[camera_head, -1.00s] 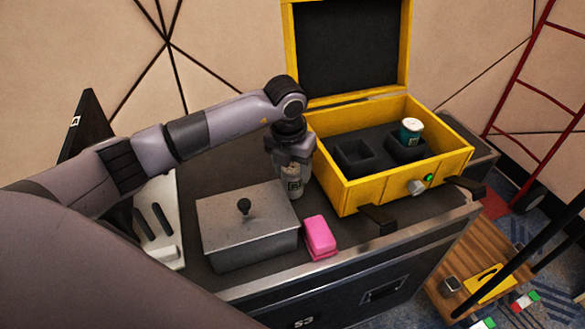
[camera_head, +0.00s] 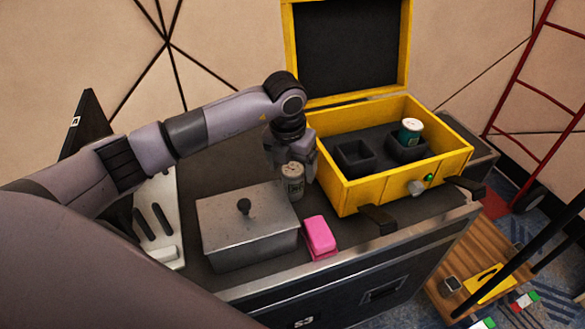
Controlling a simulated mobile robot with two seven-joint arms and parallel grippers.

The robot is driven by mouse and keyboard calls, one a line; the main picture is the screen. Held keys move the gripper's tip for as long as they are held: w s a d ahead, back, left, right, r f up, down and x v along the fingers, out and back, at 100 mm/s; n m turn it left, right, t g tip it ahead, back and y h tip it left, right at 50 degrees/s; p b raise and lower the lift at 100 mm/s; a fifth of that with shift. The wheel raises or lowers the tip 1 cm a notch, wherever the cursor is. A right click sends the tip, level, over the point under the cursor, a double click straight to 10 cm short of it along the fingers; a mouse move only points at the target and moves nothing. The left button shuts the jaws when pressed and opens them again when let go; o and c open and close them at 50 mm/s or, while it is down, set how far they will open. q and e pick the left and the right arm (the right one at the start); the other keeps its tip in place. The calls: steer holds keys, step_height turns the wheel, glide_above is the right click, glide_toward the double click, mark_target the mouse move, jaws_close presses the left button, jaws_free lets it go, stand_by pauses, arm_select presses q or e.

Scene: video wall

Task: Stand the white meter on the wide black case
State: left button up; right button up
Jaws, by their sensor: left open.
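A small off-white cylinder with a dark label (camera_head: 292,181), which I take to be the white meter, stands upright on the top of the wide black case (camera_head: 222,281). It is behind the metal box and left of the yellow case. My left gripper (camera_head: 296,170) is open just behind and above it, with one finger showing to its right. The other finger is partly hidden, and I cannot tell whether any finger touches the cylinder. My right gripper is not in view.
A lidded metal box (camera_head: 248,228) and a pink block (camera_head: 319,237) stand near the front edge. An open yellow case (camera_head: 365,193) holds a teal-and-white cylinder (camera_head: 411,131). A white panel (camera_head: 160,215) lies at the left. A wooden board (camera_head: 452,301) is lower right.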

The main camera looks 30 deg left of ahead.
arm_select(q)
step_height(320, 180, up, 11)
steer(key=s, duration=0.1)
steer(key=shift+s+f, duration=0.2)
steer(key=shift+s, duration=0.15)
steer(key=shift+d, duration=0.1)
